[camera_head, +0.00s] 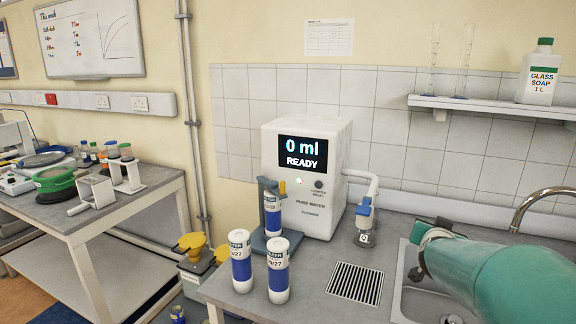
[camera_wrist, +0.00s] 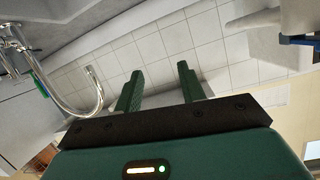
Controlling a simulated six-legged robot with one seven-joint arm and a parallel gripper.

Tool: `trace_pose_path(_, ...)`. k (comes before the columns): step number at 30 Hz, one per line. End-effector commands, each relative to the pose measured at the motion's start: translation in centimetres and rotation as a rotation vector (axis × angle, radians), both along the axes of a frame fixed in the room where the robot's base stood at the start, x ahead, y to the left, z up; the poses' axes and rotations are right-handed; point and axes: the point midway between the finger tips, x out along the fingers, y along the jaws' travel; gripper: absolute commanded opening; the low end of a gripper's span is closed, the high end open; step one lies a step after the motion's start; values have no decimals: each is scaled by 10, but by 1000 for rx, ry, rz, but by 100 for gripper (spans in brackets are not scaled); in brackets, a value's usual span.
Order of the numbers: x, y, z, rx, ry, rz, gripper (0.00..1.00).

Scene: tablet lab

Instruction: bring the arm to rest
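My gripper shows in the wrist view (camera_wrist: 160,90) with its two green fingers apart and nothing between them. Past the fingers are tiled wall and pale surfaces, tilted in the picture. In the head view my green arm reaches in from the right over the sink (camera_head: 408,290), with the dark end of the gripper (camera_head: 418,236) near the sink's left edge. The fingertips there are small and partly hidden by the arm. The gripper appears apart from the bench objects.
A white water machine (camera_head: 335,142) reads "0 ml READY". A filter cartridge (camera_head: 272,213) stands in its holder; two more cartridges (camera_head: 240,262) (camera_head: 278,270) stand in front. A curved tap (camera_head: 528,202) is at the right, also in the wrist view (camera_wrist: 88,100).

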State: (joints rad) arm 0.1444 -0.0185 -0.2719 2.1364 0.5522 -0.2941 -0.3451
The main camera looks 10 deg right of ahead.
Motion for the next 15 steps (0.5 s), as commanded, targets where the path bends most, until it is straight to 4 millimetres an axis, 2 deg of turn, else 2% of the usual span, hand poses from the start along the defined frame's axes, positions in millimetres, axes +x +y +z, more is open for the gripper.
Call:
trace_pose_path(1,-6,34,5,39,24,86,40)
trace_pose_path(4,-25,95,5,105,107,245,40)
trace_pose_path(6,-46,135,2,137,177,344,40)
trace_pose_path(8,-67,166,-2,157,246,421,40)
trace_pose_path(9,-83,184,-5,166,294,467,40)
trace_pose_path(12,-129,224,-16,170,427,562,40)
trace_pose_path(15,-178,250,-30,158,564,620,40)
